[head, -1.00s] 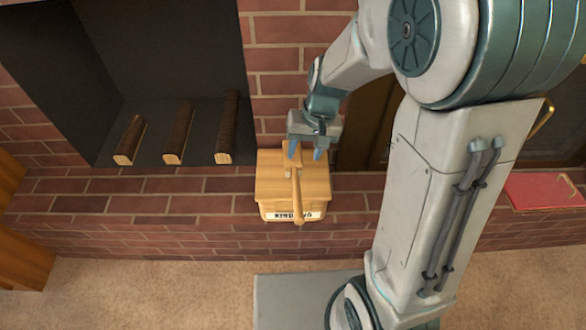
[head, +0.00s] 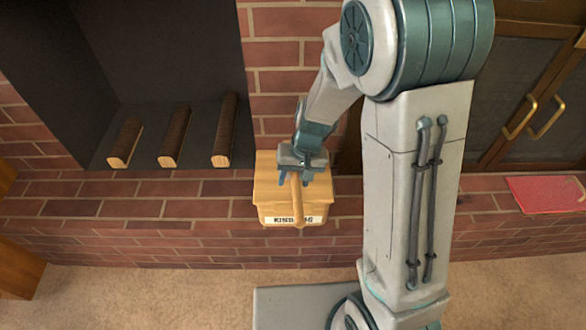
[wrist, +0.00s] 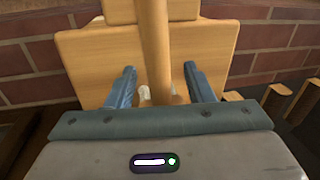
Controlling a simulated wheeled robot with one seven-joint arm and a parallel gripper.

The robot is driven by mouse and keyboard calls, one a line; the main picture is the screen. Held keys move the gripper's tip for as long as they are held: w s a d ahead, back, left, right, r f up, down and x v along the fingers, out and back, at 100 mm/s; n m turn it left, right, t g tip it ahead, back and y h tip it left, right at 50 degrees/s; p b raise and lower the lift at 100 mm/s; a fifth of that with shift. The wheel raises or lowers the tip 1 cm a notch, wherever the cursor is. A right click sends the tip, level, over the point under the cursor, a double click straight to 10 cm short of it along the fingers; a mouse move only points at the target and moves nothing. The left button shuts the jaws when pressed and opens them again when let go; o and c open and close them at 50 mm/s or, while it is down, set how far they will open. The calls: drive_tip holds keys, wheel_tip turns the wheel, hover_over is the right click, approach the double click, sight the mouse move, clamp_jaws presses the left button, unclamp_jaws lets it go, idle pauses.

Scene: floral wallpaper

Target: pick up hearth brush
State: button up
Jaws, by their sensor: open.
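The hearth brush (head: 298,205) lies on top of a wooden kindling box (head: 265,190). Its light wooden handle points toward the front of the box, just over the lettered label. My gripper (head: 294,181) is over the box, open, and hides the rear part of the brush in the head view. In the wrist view, the brush handle (wrist: 153,45) runs between the two blue fingers of my gripper (wrist: 160,85), with a gap on each side. Something small and pale shows between the fingers there; I cannot tell what it is.
The box stands on a brick hearth ledge (head: 150,208). Three logs (head: 174,138) lie in the dark fireplace at left. A red book (head: 545,195) lies on the ledge at right, near cabinet doors with brass handles (head: 532,117). The ledge left of the box is clear.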

sight(295, 174)
drive_tip(key=shift+r, duration=0.1)
clamp_jaws()
drive_tip(key=shift+r, duration=0.1)
wheel_tip(295, 174, up, 10)
drive_tip(key=p, duration=0.4)
drive_tip(key=c, duration=0.9)
unclamp_jaws()
drive_tip(key=shift+c, duration=0.2)
